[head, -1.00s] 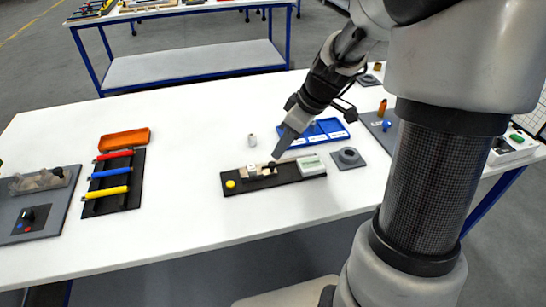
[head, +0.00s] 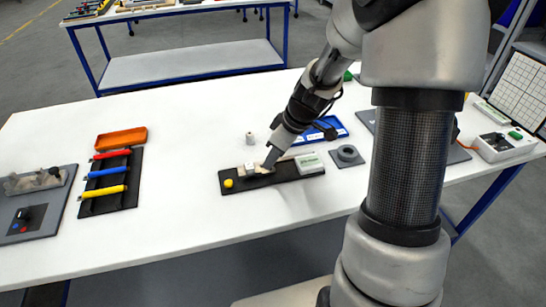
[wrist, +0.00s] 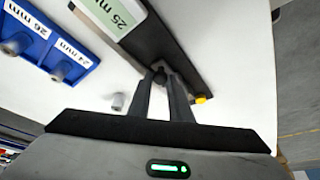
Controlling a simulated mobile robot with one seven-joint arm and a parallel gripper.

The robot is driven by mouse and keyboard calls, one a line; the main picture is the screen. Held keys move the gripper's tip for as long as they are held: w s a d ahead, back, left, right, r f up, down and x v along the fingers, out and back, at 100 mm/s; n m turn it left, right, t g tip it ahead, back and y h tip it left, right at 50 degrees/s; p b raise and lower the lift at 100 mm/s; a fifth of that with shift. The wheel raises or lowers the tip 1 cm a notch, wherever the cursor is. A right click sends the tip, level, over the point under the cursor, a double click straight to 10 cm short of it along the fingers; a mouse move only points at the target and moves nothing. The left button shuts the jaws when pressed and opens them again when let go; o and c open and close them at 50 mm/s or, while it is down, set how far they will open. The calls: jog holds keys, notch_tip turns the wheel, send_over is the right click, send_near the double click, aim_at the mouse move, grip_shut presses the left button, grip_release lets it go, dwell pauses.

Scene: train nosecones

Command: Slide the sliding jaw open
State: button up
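The jaw fixture is a black bar (head: 287,171) on the white table, with a yellow button (head: 228,183) at its left end, pale blocks in its middle and a white-green label block (head: 311,163) at its right. The wrist view shows that block labelled "25 mm" (wrist: 120,18). My gripper (head: 267,168) points down at the middle of the bar, hiding part of the sliding jaw. In the wrist view its fingertips (wrist: 159,75) stand apart on either side of a small dark knob (wrist: 158,79). I cannot tell whether they press on it.
A blue tray (head: 335,122) with "26 mm" and "24 mm" labels lies behind the bar. A small grey cylinder (head: 249,139) stands nearby. A grey plate with a ring (head: 347,156) is to the right. The table left of the bar is clear up to a black rack (head: 118,195).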

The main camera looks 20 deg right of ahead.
aim_at(283, 171)
jog(key=shift+d+f+b, duration=0.2)
jog(key=shift+d+b, duration=0.8)
jog(key=shift+d, duration=0.2)
grip_shut()
jog(key=shift+d+r, duration=0.15)
jog(key=shift+d, duration=0.2)
jog(key=shift+r, duration=0.1)
jog(key=o, duration=0.8)
grip_release()
jog(key=shift+o, duration=0.2)
jog(key=p+v, duration=0.2)
jog(key=v, duration=1.5)
jog(key=shift+r, duration=0.2)
jog(key=shift+s, duration=0.1)
